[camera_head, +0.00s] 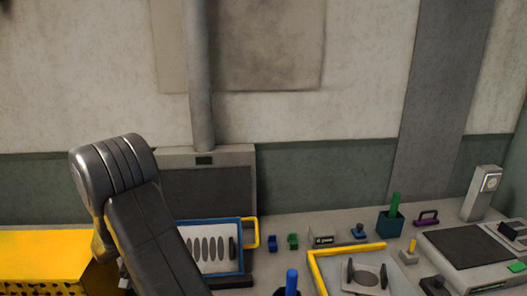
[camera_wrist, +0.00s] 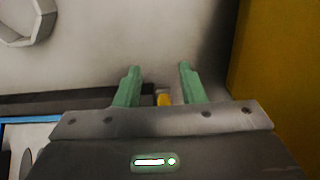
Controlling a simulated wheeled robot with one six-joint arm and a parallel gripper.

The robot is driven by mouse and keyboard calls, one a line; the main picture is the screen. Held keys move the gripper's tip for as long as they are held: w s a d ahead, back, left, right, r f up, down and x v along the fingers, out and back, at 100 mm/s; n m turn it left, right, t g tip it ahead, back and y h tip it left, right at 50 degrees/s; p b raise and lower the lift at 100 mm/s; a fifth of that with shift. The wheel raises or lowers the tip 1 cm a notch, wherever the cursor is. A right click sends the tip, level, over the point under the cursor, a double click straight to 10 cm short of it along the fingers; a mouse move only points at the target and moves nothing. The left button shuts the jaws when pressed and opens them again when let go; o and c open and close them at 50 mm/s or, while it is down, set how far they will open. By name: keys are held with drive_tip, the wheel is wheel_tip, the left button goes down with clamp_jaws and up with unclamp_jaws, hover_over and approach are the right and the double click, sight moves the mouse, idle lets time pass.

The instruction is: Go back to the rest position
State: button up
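My gripper (camera_wrist: 158,68) shows in the wrist view with its two green fingers apart. Nothing is held between them; a small yellow thing (camera_wrist: 165,99) shows in the gap, at a distance I cannot tell. In the head view my arm stands folded at the left, and the gripper itself is hidden or too small to make out there. A blue-edged tray (camera_head: 240,224) with a row of dark oval pieces (camera_head: 204,249) lies right of my arm. A yellow corner frame (camera_head: 318,272) lies around a grey plate (camera_head: 352,288) with a dark oval on it.
A yellow perforated box (camera_head: 45,265) is at the far left, partly behind my arm. A wall stands behind.

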drive_tip(key=shift+s+f+t+b, duration=0.3)
drive_tip(key=shift+f+t+b, duration=0.3)
drive_tip(key=shift+b, duration=0.85)
drive_tip(key=shift+s+f+t+b, duration=0.4)
drive_tip(key=shift+t+b, duration=0.3)
drive_tip(key=shift+b, duration=0.75)
drive_tip(key=t+b, duration=0.1)
drive_tip(key=b, duration=0.2)
drive_tip(key=shift+f, duration=0.35)
drive_tip(key=shift+s+f+t+b, duration=0.15)
drive_tip(key=shift+t+b, duration=0.15)
drive_tip(key=shift+b, duration=0.6)
drive_tip(key=shift+b, duration=0.6)
drive_tip(key=shift+d+t, duration=0.1)
drive_tip(key=shift+t, duration=0.2)
